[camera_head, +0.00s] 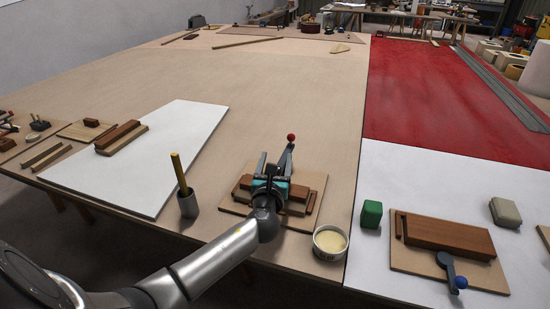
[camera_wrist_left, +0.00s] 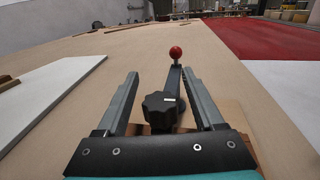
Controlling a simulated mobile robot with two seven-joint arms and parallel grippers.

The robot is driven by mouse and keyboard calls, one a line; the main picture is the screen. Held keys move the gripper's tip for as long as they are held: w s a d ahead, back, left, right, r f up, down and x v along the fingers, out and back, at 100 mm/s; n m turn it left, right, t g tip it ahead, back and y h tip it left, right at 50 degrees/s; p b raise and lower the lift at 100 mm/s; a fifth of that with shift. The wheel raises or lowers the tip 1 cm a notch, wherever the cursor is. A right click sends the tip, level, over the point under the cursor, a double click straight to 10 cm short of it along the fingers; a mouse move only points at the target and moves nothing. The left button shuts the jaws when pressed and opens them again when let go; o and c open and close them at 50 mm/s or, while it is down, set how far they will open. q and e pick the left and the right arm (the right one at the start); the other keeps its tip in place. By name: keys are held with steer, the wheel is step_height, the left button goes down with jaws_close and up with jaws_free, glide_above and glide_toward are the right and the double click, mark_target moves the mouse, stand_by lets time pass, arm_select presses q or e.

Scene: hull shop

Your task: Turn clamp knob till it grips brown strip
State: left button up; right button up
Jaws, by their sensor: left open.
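My left gripper (camera_head: 274,165) is above the wooden clamp board (camera_head: 235,208) near the table's front edge. It is open, with its two fingers on either side of a black lobed clamp knob (camera_wrist_left: 161,108) in the left wrist view, apart from it. A lever with a red ball (camera_head: 291,137) rises just behind the knob; the ball also shows in the left wrist view (camera_wrist_left: 176,52). A brown strip (camera_head: 298,194) lies on the board, partly covered by my gripper. Whether the clamp touches the strip is hidden. My right gripper is not in view.
A grey cup with a yellow stick (camera_head: 188,204) stands left of the board. A round tin (camera_head: 330,241) stands close at its right. A green block (camera_head: 371,214) and a second board with a blue-ball lever (camera_head: 460,282) lie farther right. Bare table lies behind.

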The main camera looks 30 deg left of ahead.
arm_select(q)
steer(key=shift+c, duration=0.3)
steer(key=shift+c, duration=0.8)
jaws_close()
steer(key=shift+r+h, duration=0.1)
steer(key=shift+h, duration=0.2)
